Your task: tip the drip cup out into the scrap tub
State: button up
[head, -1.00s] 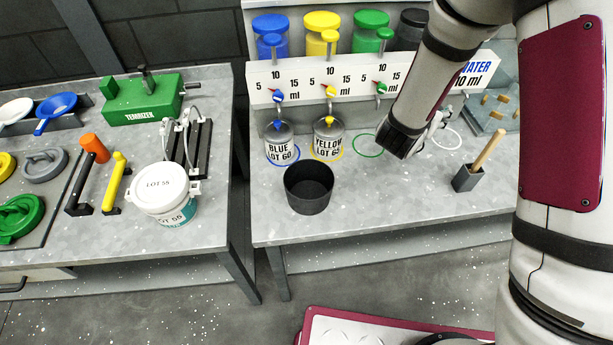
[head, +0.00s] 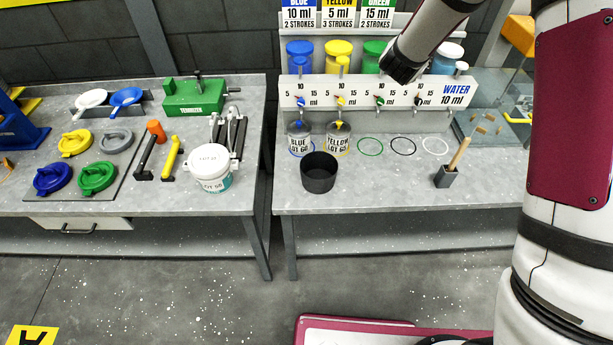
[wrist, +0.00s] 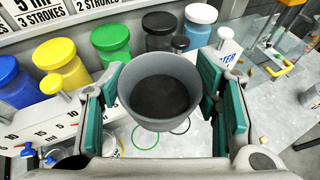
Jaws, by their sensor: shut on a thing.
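In the wrist view a grey cup (wrist: 160,92), which I take as the drip cup, sits between the green pads of my gripper (wrist: 165,100). The gripper is shut on it. The cup's open mouth faces the camera and its inside looks dark; I cannot tell what it holds. In the head view the dark end of my arm is high in front of the dispenser bottles, and the cup is hidden there. A black open tub (head: 319,178), likely the scrap tub, stands on the bench's front left, below and left of my arm's end.
Blue (head: 300,147) and yellow (head: 338,139) lot cans stand just behind the tub. Empty green, black and white rings lie to their right. Dispenser bottles line the back. A gap separates the left bench.

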aim_at(319, 170)
jog(key=k+l+u, duration=0.15)
jog(key=l+u, duration=0.3)
jog(key=k+l+u, duration=0.2)
jog(key=u, duration=0.25)
jog(key=k+l+u, duration=0.25)
jog(key=u, duration=0.2)
jog(key=l, duration=0.1)
